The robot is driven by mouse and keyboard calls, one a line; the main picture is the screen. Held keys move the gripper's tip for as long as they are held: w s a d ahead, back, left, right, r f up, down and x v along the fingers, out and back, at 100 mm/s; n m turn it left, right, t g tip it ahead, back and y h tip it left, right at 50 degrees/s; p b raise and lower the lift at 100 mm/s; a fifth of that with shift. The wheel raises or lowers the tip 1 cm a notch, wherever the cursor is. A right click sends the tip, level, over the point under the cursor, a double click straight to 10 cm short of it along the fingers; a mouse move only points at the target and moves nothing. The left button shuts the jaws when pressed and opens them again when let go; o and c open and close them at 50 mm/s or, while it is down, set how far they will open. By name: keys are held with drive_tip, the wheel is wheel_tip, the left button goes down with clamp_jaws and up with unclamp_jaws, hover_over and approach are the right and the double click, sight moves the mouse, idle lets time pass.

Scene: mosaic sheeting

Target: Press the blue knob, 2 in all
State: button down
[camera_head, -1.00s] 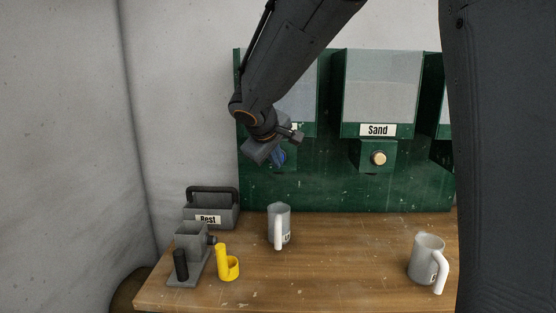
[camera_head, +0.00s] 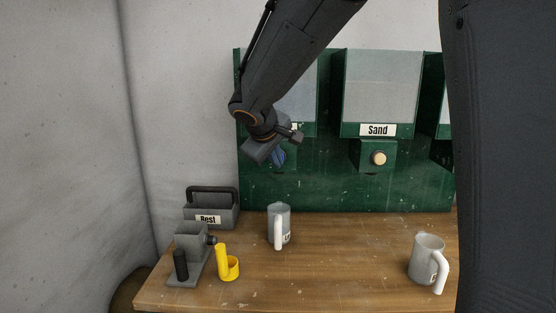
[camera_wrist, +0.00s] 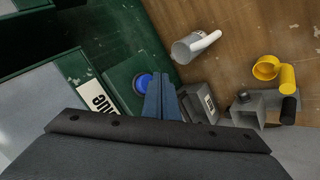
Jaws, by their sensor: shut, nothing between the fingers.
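The blue knob (camera_wrist: 143,83) sits on the front of a green dispenser housing in the wrist view, beside a partly hidden label. In the head view my arm and gripper cover it. My gripper (camera_wrist: 160,76) is shut and empty. Its blue fingers overlap the knob's edge in the wrist view; I cannot tell whether they touch it. In the head view the fingers (camera_head: 279,157) are in front of the left dispenser. A grey mug (camera_head: 279,226) stands upright on the table below that dispenser; it also shows in the wrist view (camera_wrist: 186,50).
The sand dispenser (camera_head: 378,130) has a cream knob (camera_head: 379,158). A second mug (camera_head: 427,259) stands at the right. A grey box labelled Rest (camera_head: 211,213), a grey holder (camera_head: 190,240) and a yellow part (camera_head: 228,267) crowd the table's left. The middle of the wooden table (camera_head: 340,260) is clear.

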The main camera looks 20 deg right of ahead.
drive_tip(key=shift+w, duration=0.2)
drive_tip(key=shift+w+d, duration=0.15)
drive_tip(key=shift+w, duration=0.1)
drive_tip(key=shift+w+d, duration=0.25)
drive_tip(key=shift+w, duration=0.6)
idle(1.4)
drive_tip(key=shift+s, duration=0.15)
drive_tip(key=shift+s+a+b, duration=0.2)
drive_tip(key=shift+s+b, duration=0.1)
drive_tip(key=shift+s, duration=0.3)
drive_tip(key=shift+s+a+b, duration=0.2)
drive_tip(key=shift+s+b, duration=0.1)
drive_tip(key=shift+s, duration=0.25)
drive_tip(key=shift+s+a+b, duration=0.2)
drive_tip(key=shift+s+a, duration=0.05)
drive_tip(key=shift+s, duration=0.55)
drive_tip(key=shift+s+a+b, duration=0.25)
drive_tip(key=shift+s+a, duration=0.05)
drive_tip(key=shift+s, duration=0.45)
drive_tip(key=shift+s+a+b, duration=0.2)
drive_tip(key=shift+s+a, duration=0.05)
drive_tip(key=shift+s, duration=0.55)
drive_tip(key=shift+f, duration=0.1)
